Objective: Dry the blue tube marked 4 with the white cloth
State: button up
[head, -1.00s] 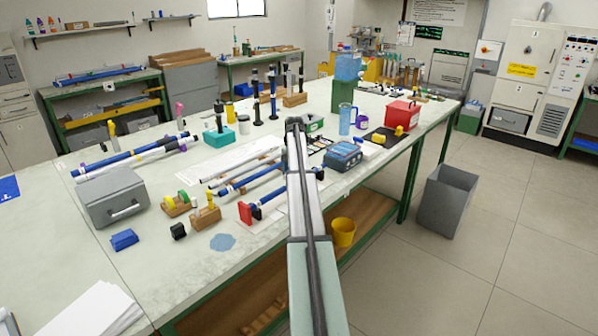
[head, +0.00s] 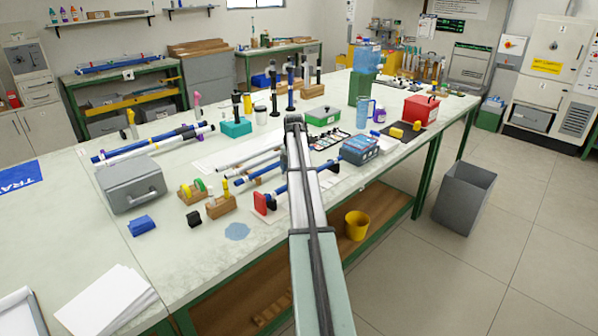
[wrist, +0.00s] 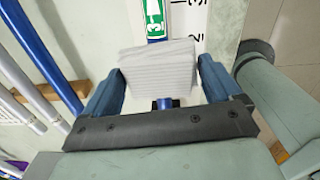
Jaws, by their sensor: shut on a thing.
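The white cloth (wrist: 162,68) is between my gripper's fingers (wrist: 158,85) in the wrist view, folded over a blue tube (wrist: 165,103). My gripper is shut on the cloth, with the tube passing beneath it. The tube shows above and below the cloth. Above, it has a green and white label (wrist: 154,16) with a mark that looks like a 3, though it is cut off by the frame edge. In the head view my arm hides the gripper and the cloth.
Several blue and white tubes (wrist: 38,50) lie to the left in the wrist view. A yellow bucket (head: 357,224) is under the bench.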

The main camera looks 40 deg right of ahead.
jog(key=a, duration=0.3)
jog(key=shift+a, duration=0.15)
jog(key=shift+d, duration=9.35)
jog(key=shift+a, duration=9.35)
notch_tip(320, 180, up, 2)
jog(key=shift+d+r, duration=0.15)
jog(key=shift+r, duration=2.9)
